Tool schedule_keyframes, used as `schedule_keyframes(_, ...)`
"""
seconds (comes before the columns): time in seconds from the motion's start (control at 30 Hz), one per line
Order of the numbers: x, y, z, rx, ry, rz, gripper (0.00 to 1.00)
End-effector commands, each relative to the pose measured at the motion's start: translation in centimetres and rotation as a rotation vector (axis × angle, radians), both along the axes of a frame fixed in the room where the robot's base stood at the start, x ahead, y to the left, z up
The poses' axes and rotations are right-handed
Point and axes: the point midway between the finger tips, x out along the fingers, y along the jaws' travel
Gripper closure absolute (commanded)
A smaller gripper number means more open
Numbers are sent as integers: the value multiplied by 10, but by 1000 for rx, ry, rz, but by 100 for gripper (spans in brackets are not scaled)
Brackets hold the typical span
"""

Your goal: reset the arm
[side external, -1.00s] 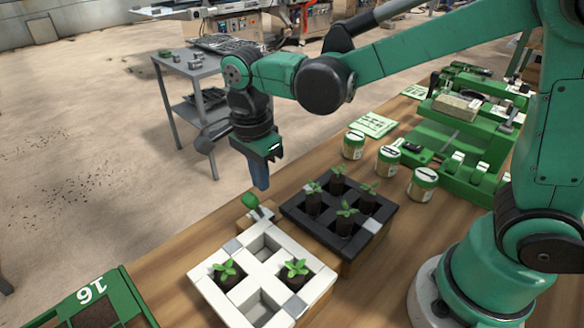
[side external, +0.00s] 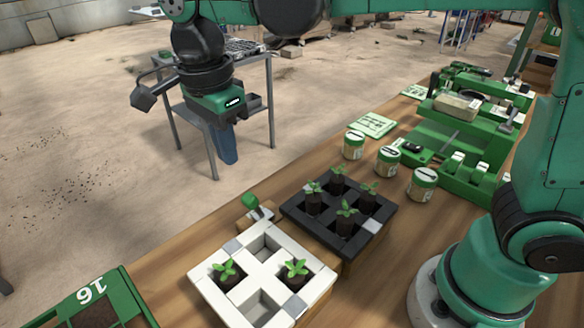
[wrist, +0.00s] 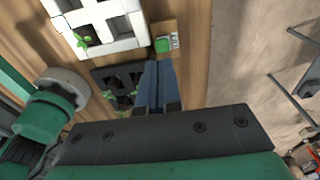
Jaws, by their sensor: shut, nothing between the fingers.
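My gripper (side external: 228,150) hangs high in the side external view, beyond the far edge of the workbench. Its blue fingers point down, shut and empty. In the wrist view the blue fingers (wrist: 157,84) lie together, with the bench below them. The white tray (side external: 205,285) holds green seedlings in two of its cells; its other two cells look empty. The black tray (side external: 325,236) holds several seedlings. Both trays also show in the wrist view, the white one (wrist: 124,28) at the top and the black one (wrist: 98,74) partly behind the fingers.
A small wooden block with a green knob (side external: 250,201) sits by the trays. White jars with green labels (side external: 388,160) stand to the right, near a green rack (side external: 450,150). A green box marked 16 (side external: 125,290) is at lower left. A grey metal table (side external: 262,90) stands behind my gripper.

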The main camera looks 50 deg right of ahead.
Motion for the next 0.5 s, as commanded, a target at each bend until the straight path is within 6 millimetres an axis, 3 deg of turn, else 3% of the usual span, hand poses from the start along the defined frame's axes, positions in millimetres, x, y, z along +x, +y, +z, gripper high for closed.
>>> schedule_keyframes(0.13, -1, -7, 0, 12, -16, 57, 100)
schedule_keyframes(0.23, -5, -24, 0, 34, -63, 209, 100)
schedule_keyframes(0.5, -32, -90, -14, -59, -312, 922, 100)
